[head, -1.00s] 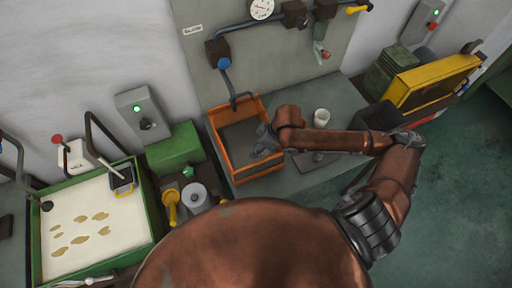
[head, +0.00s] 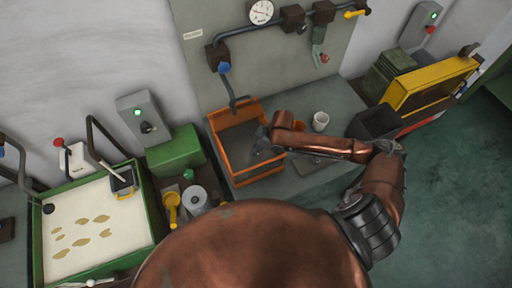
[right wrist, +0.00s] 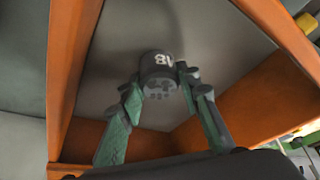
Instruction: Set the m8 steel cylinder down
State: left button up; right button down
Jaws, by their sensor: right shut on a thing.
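The m8 steel cylinder (right wrist: 157,72) is a short dark grey cylinder with a white mark on its side, seen in the right wrist view. My right gripper (right wrist: 158,88) is shut on it, with a green-padded finger on each side. The gripper, which also shows in the head view (head: 260,147), is inside the orange tray (head: 222,153), over its grey floor. The orange walls (right wrist: 72,70) rise around it in the right wrist view. I cannot tell whether the cylinder touches the floor. In the head view the cylinder is hidden by the gripper. My left gripper is not in view.
The tray stands on a grey bench (head: 345,100).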

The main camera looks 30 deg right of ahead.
jog(key=c, duration=1.4)
grip_release()
jog(key=shift+c, duration=0.2)
jog(key=v, duration=1.2)
